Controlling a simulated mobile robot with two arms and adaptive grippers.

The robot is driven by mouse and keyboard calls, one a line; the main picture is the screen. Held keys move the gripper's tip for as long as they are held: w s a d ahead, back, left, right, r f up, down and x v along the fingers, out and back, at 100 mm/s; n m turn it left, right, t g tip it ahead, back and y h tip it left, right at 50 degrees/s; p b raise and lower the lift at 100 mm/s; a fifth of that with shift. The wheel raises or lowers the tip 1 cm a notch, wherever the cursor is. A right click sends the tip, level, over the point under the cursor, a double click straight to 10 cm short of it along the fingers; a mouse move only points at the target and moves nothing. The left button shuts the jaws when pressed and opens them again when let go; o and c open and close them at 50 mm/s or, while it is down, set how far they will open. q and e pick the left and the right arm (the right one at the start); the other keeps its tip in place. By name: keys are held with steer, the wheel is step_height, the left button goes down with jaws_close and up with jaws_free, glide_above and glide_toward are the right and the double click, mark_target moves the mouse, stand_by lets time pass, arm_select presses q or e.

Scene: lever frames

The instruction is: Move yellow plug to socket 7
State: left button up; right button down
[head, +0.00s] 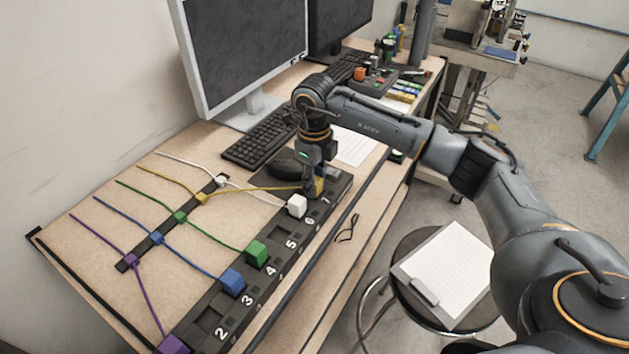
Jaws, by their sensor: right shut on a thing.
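The yellow plug (320,186) is at the far end of the dark socket strip (338,181), beside the number 7. A yellow cable (255,189) runs from it to the left. My right gripper (316,183) points down and is shut on the yellow plug, hiding part of it. The plug is at or just over socket 7; I cannot tell whether it is seated. My left gripper is not in view.
A white plug (297,206) stands at 6, green (257,252) at 4, blue (232,281) at 3, and purple (174,345) at the near end. Sockets 5 and 2 look empty. A mouse (286,163), keyboard (259,143) and monitor (245,50) are behind.

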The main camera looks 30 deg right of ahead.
steer(key=c, duration=0.6)
jaws_free()
steer(key=shift+r+p, duration=2.05)
steer(key=shift+r, duration=1.5)
steer(key=shift+f, duration=0.1)
